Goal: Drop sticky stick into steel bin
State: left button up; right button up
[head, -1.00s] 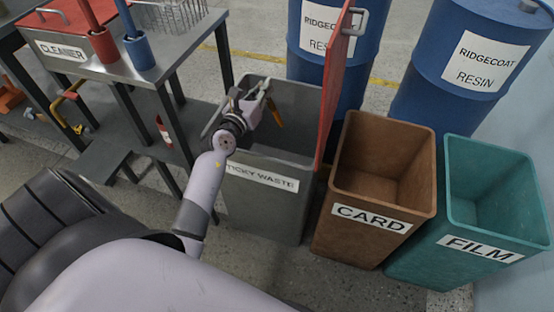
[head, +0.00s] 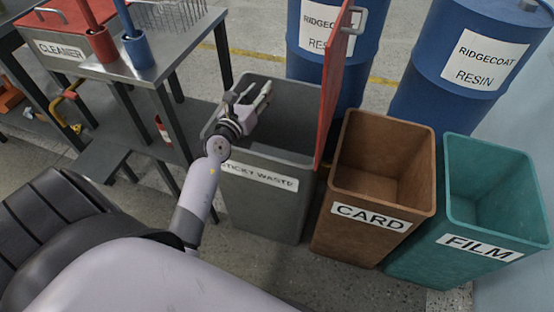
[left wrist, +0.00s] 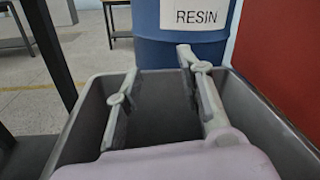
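The steel bin (head: 265,210) is grey, labelled STICKY WASTE, and stands with its red lid (head: 333,80) swung up on the right. My left gripper (head: 250,98) is over the bin's mouth, its fingers spread and nothing between them. In the left wrist view the open fingers (left wrist: 157,65) point across the bin's inside, with the grey rim (left wrist: 88,125) around them. The sticky stick does not show in either view now; the bin's floor is hidden. My right gripper is not in view.
A brown CARD bin (head: 370,228) and a teal FILM bin (head: 480,250) stand to the right. Blue resin drums (head: 465,70) stand behind. A metal table (head: 175,60) with a red cup (head: 103,45) and a blue cup (head: 139,52) is at the left.

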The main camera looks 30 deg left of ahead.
pick_arm(q)
jog(key=s+d, duration=0.1)
jog(key=s, duration=0.9)
jog(key=shift+d, duration=0.1)
